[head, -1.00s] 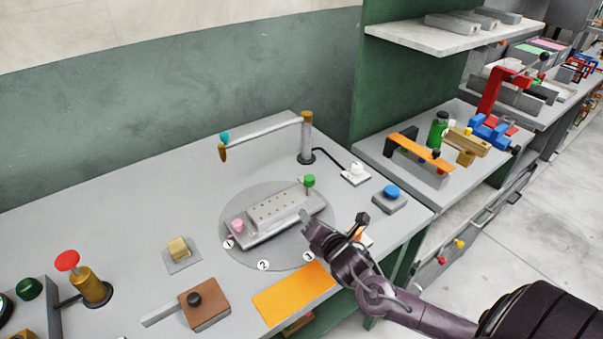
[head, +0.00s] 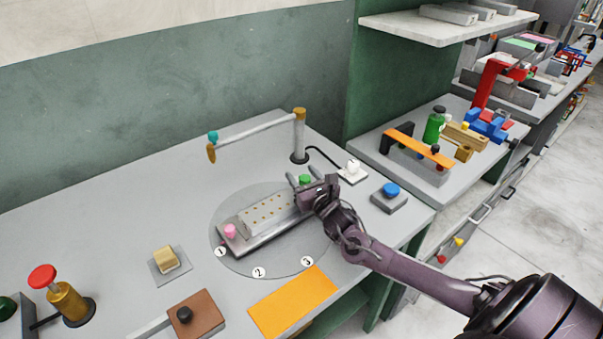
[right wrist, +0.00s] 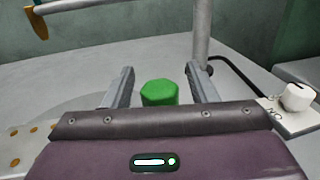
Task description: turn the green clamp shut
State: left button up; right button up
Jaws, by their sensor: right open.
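The green clamp (head: 304,180) is a small green knob at the far right end of a grey plate with several holes (head: 268,214). In the right wrist view the green clamp (right wrist: 159,93) sits between the two fingers, with a gap on either side. My right gripper (head: 304,177) is open around the knob, and its hand hides the plate's right end. Its fingers also show in the right wrist view (right wrist: 160,88). A pink clamp (head: 230,231) is at the plate's other end. My left gripper is not in view.
A lamp-like arm on a post (head: 299,140) stands behind the plate. A white knob on a box (head: 352,168) and a blue button (head: 391,190) are to the right. An orange mat (head: 292,302) lies in front. The table's left middle is mostly clear.

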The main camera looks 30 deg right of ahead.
jog(key=shift+w, duration=0.35)
jog(key=shift+c, duration=0.4)
